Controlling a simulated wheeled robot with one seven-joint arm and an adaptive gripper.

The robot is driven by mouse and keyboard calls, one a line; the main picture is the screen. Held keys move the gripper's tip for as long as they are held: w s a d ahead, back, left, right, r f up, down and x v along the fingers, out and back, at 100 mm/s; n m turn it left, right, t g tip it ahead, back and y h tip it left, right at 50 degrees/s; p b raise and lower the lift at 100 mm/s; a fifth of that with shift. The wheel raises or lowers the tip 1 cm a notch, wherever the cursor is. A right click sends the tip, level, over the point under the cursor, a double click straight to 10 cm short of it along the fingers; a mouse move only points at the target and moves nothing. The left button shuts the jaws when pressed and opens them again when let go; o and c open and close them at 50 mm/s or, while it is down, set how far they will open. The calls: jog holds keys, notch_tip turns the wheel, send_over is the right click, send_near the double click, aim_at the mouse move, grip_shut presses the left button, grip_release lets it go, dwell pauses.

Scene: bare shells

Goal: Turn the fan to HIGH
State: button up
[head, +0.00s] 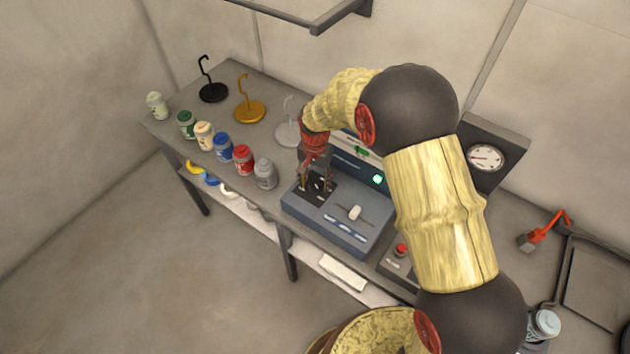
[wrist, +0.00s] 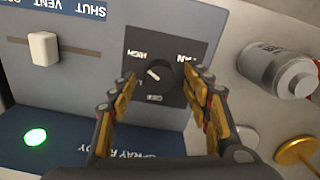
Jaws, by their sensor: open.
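The fan knob (wrist: 160,72) is a dark round dial on a black square plate on the blue-grey control box (head: 322,216). In the wrist view the plate's lettering appears turned over, with FAN and HIGH legible. A short white mark shows on the knob; I cannot tell for sure which setting it points to. My gripper (wrist: 162,78) is open, with one yellow-and-black finger on each side of the knob. Contact cannot be made out. In the head view my gripper (head: 317,186) points down over the black plate, and its fingers partly hide the knob.
A white slider (wrist: 43,48) sits beside the plate, marked SHUT and VENT. A green lamp (head: 377,179) glows on the box. A grey jar (head: 265,173) and several coloured jars stand to the left. Hook stands (head: 249,112) are behind them. A red button (head: 401,249) is at right.

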aim_at(315, 184)
notch_tip(315, 184, up, 12)
dwell(0.4)
jog(key=shift+f, duration=0.1)
dwell(0.4)
